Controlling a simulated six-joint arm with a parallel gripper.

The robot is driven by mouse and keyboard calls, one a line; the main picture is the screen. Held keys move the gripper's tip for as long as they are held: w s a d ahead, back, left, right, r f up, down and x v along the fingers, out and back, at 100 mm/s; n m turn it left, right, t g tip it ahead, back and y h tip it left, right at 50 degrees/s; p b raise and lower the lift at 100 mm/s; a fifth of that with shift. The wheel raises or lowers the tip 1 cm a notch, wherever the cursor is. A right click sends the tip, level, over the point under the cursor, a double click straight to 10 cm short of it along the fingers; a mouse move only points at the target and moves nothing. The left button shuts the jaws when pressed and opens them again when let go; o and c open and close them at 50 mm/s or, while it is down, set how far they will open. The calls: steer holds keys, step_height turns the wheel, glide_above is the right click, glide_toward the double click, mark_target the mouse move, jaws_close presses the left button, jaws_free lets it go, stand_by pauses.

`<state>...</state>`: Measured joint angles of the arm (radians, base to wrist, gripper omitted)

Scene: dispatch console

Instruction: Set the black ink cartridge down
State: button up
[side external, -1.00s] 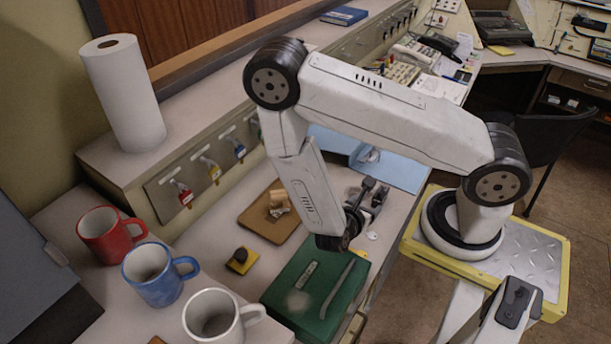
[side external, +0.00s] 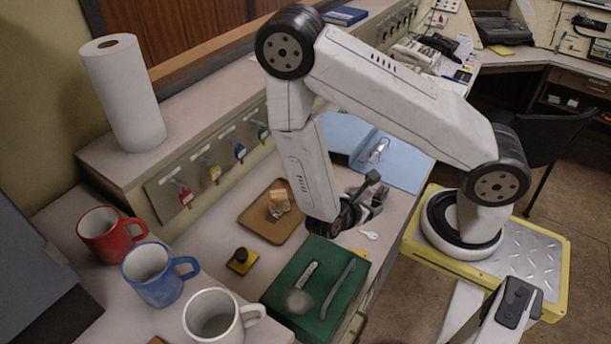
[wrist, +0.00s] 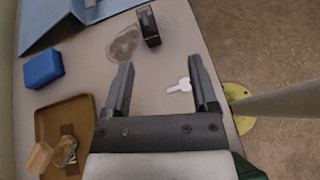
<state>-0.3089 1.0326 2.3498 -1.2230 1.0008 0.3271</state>
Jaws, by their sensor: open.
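In the wrist view a small black block with a grey face, which looks like the black ink cartridge (wrist: 148,27), stands on the grey desk top (wrist: 165,120) near its edge. My gripper (wrist: 161,64) is open and empty, its two fingers apart on the near side of the block and not touching it in this view. A white key (wrist: 180,86) lies on the desk, seen between the fingers. In the side view my gripper is low over the desk behind the green box, and the dark shapes beside it are hard to tell apart.
A brown tray (side external: 254,232) holds a small wrapped item. A green box (side external: 290,310), a yellow pad (side external: 248,266) with a dark object on it, and several mugs stand to the front left. A blue folder (side external: 400,172) lies behind. A blue block (wrist: 43,68) sits left.

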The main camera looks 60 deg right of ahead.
steer(key=w+a+r+m+t+y, duration=0.2)
steer(key=w+a+r+m+y, duration=0.2)
steer(key=r+m+y, duration=0.2)
steer(key=w+a+r+m+t+y, duration=0.2)
steer(key=w+a+r+m+y, duration=0.2)
steer(key=r+m, duration=0.5)
steer(key=shift+w+a+r+t+y, duration=0.3)
steer(key=shift+r+t+y, duration=0.1)
steer(key=shift+y, duration=0.8)
